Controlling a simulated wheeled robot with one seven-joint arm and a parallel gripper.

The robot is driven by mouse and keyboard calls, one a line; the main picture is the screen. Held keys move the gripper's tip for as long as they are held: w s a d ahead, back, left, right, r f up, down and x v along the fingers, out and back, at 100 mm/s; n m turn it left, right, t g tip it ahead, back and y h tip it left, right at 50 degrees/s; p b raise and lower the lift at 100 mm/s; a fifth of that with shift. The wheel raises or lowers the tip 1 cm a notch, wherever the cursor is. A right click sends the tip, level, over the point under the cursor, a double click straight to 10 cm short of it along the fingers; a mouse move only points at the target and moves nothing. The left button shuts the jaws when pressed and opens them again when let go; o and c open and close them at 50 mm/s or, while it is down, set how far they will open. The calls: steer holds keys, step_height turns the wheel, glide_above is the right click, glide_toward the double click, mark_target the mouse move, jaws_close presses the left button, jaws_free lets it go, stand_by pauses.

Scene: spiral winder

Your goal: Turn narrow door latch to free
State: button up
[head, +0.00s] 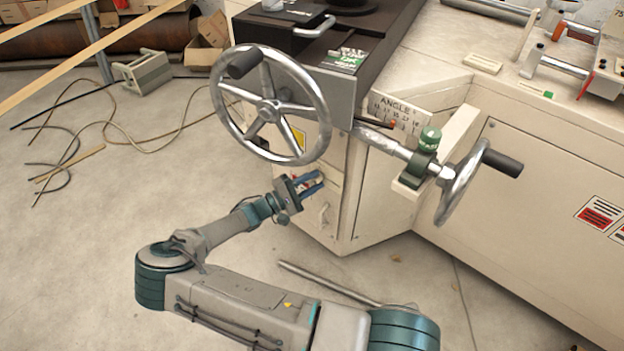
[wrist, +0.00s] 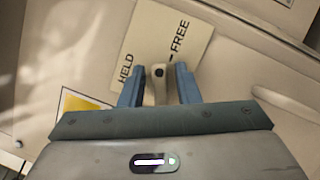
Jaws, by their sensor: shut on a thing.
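The narrow door latch (wrist: 158,87) is a small beige lever with a dark spot near its upper end. In the wrist view it lies between the two blue fingers of my gripper (wrist: 159,88), which is shut on it. A cream plate (wrist: 160,35) behind the latch reads HELD on the left and FREE at the upper right, with a short mark beside FREE. The latch's lower end is hidden by the gripper body. In the head view my gripper (head: 314,184) is against the cabinet's narrow front face, below the large handwheel, and mostly hides the latch.
The large handwheel (head: 226,107) with a dark knob hangs just above my gripper. A smaller handwheel (head: 449,203) stands to the right. A pale handle (head: 323,214) is on the face below. A metal rod (head: 325,281) lies on the floor; open floor is left.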

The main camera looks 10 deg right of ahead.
steer(key=m+y, duration=0.1)
steer(key=m, duration=0.1)
steer(key=m+y+p, duration=0.1)
steer(key=m, duration=0.1)
steer(key=shift+f+m+g, duration=0.15)
steer(key=shift+m+g, duration=0.25)
stand_by(0.4)
steer(key=o, duration=0.6)
steer(key=shift+o, duration=0.2)
steer(key=p+v, duration=0.1)
steer(key=v, duration=1.3)
steer(key=shift+w+p, duration=0.15)
steer(key=shift+p, duration=0.25)
steer(key=shift+d, duration=0.1)
